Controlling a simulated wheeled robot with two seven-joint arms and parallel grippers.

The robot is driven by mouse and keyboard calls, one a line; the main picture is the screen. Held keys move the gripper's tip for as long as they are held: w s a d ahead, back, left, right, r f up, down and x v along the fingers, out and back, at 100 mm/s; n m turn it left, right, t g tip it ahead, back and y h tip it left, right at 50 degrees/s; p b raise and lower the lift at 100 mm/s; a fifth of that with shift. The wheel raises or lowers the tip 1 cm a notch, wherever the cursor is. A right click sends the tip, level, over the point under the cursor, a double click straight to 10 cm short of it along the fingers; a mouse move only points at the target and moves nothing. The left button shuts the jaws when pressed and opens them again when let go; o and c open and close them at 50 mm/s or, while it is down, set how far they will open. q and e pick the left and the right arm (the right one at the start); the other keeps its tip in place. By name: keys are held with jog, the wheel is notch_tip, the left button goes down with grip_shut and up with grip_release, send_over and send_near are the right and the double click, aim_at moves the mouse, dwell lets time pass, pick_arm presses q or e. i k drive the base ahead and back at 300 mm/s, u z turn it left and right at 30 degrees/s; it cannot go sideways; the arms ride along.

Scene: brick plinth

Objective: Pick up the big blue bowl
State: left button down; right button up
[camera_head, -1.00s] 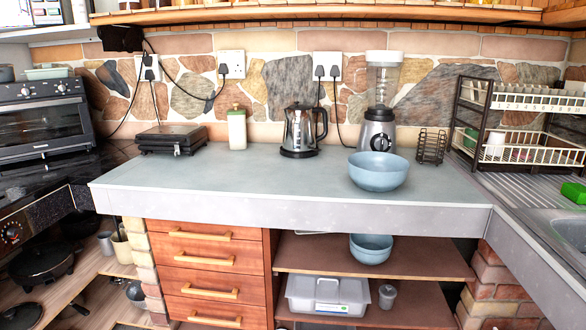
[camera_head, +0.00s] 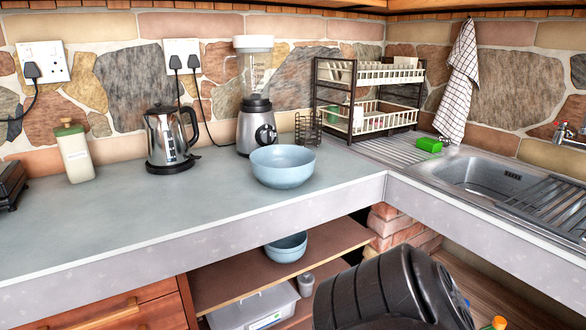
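The big blue bowl (camera_head: 283,167) stands upright on the grey countertop (camera_head: 150,215), near its front edge and close to the inner corner by the sink. It looks empty, though its inner bottom is partly hidden. A smaller blue bowl (camera_head: 286,248) sits on the wooden shelf below the counter. Neither of my grippers is in view, and nothing touches the big bowl.
A blender (camera_head: 256,125) stands just behind the big bowl, with a kettle (camera_head: 168,138) to its left. A dish rack (camera_head: 365,100) and sink (camera_head: 490,178) are at right. A black ribbed shape (camera_head: 375,292) at bottom right is unclear. The left countertop is mostly bare.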

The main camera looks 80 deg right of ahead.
aim_at(276, 166)
jog(key=z, duration=0.8)
jog(key=i, duration=0.75)
jog(key=z, duration=0.9)
